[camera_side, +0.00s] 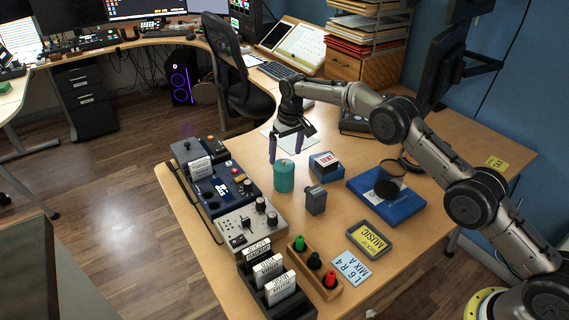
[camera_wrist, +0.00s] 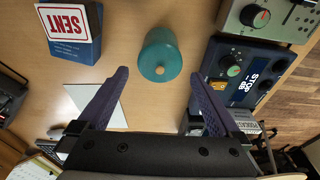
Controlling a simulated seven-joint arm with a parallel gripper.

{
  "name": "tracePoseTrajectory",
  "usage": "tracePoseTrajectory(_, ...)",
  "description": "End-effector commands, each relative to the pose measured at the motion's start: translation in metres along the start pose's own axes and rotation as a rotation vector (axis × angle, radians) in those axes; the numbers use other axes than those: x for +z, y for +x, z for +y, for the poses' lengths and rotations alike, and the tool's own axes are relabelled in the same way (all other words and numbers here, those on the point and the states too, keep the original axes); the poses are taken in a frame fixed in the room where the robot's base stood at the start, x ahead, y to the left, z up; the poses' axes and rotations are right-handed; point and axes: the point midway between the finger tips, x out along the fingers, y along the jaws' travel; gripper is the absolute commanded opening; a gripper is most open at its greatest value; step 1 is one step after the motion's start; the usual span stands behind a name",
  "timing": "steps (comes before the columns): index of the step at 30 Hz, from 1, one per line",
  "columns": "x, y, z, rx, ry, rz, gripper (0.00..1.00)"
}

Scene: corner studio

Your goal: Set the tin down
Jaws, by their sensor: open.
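A teal cylindrical tin (camera_side: 284,178) stands upright on the wooden desk, between a blue control box and a small box labelled SENT. In the wrist view the tin (camera_wrist: 160,52) lies just past the fingertips, between their lines, with a small pale spot on it. My gripper (camera_side: 286,146) is open and empty, its two purple fingers pointing down behind the tin in the side view. In the wrist view my gripper (camera_wrist: 158,76) has nothing between its fingers. A white sheet (camera_side: 287,137) lies on the desk beneath and behind the gripper.
The SENT box (camera_side: 326,162) and a small grey box (camera_side: 315,199) stand right of the tin. The blue STOP control box (camera_side: 222,192) and a grey mixer (camera_side: 247,223) line the left edge. A blue tray (camera_side: 402,210) sits further right. Some bare desk lies around the tin.

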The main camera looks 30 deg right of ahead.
Motion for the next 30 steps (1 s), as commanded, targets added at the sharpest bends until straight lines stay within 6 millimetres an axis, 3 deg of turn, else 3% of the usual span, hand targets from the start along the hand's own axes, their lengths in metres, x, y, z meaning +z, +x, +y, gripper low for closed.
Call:
tracePoseTrajectory(6, 0.000, -0.019, 0.000, 0.000, 0.000, 0.000, 1.00)
tracePoseTrajectory(14, 0.000, -0.023, 0.000, 0.000, 0.000, 0.001, 1.00)
tracePoseTrajectory(17, 0.002, -0.039, 0.002, -0.001, 0.000, 0.010, 1.00)
tracePoseTrajectory(23, 0.021, -0.117, 0.010, -0.004, 0.000, 0.052, 1.00)
tracePoseTrajectory(30, 0.081, -0.214, 0.024, -0.007, 0.001, 0.111, 1.00)
